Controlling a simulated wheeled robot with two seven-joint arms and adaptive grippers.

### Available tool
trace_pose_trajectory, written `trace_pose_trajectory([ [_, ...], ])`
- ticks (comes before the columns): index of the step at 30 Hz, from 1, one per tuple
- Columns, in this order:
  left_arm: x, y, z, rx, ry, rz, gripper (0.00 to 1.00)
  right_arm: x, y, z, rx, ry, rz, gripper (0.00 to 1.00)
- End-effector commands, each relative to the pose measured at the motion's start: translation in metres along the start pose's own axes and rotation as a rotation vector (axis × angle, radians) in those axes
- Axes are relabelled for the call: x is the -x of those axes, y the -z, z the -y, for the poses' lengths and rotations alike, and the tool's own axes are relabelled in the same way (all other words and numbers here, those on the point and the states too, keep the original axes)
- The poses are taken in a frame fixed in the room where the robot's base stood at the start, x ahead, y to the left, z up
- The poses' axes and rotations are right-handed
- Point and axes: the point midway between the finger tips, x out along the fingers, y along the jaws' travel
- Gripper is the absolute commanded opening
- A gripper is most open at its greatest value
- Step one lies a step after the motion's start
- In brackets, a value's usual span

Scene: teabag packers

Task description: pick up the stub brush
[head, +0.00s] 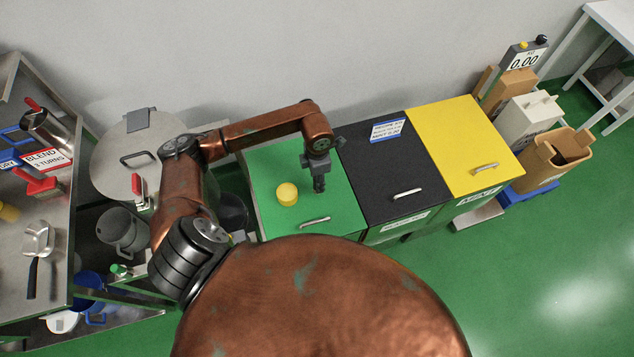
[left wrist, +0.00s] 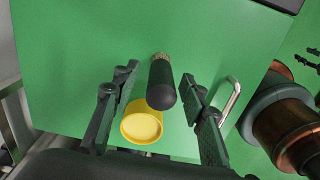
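The stub brush (left wrist: 162,85) shows in the left wrist view as a short black rounded handle with tan bristles at its far end, over the green lid (left wrist: 70,50). My left gripper (left wrist: 160,72) is open, with one finger on each side of the brush and a visible gap to both. In the head view my left gripper (head: 319,184) is above the green lid (head: 270,165); the brush cannot be made out there. Dark finger-like parts (left wrist: 312,58) at the right edge of the wrist view may be my right gripper; their state is unclear.
A yellow round container (head: 287,194) stands on the green lid close to my left gripper; it also shows in the wrist view (left wrist: 141,122). A metal lid handle (head: 314,222) is nearby. Black (head: 385,170) and yellow (head: 465,140) lids lie to the right.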

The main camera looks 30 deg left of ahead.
Motion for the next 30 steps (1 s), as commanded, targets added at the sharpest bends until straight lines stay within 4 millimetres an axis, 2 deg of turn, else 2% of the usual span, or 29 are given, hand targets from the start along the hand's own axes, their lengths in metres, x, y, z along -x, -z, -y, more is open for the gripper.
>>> trace_pose_trajectory([
  [6,-0.026,0.0,0.002,0.0,0.001,0.0,0.4,0.003,-0.009,-0.001,-0.002,-0.001,0.012,0.4],
  [14,-0.029,0.0,0.001,-0.002,0.0,0.001,0.4,0.003,-0.009,-0.003,-0.001,-0.003,0.012,0.4],
  [30,-0.029,0.0,0.001,-0.002,-0.001,0.001,0.03,0.003,-0.006,-0.004,0.001,-0.004,0.008,0.4],
])
